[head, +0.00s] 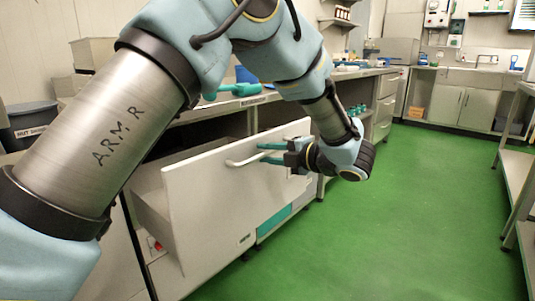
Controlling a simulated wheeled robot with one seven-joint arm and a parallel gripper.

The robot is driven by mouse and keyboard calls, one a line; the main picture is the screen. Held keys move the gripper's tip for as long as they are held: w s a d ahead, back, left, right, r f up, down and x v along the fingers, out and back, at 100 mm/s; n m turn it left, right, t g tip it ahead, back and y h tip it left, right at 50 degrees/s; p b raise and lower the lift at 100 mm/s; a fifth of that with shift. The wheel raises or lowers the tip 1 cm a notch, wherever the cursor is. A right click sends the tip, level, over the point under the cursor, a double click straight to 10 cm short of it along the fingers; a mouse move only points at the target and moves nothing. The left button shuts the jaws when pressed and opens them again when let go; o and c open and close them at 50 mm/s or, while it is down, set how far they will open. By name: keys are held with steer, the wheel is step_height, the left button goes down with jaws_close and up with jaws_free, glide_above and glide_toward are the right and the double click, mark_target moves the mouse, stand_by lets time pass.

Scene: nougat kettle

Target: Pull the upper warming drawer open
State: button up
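The upper warming drawer (215,200) stands pulled well out from the counter, with its white front panel facing the aisle and its inner side wall showing at left. A pale bar handle (242,161) runs across the upper part of the front. My gripper (264,154) is at the right part of this handle, its two teal fingers pointing left with a gap between them. The handle appears to run between the fingers, but I cannot tell whether they grip it. The handle's right end is hidden behind my gripper.
Below the drawer is a lower unit with a teal panel (274,220). A long counter (285,90) with items on it runs behind. The green floor (420,200) at right is clear, bounded by a metal shelf rack (518,170). A dark bin (30,125) stands at far left.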

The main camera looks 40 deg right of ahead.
steer(key=shift+s, duration=0.1)
steer(key=v, duration=1)
steer(key=shift+s, duration=0.3)
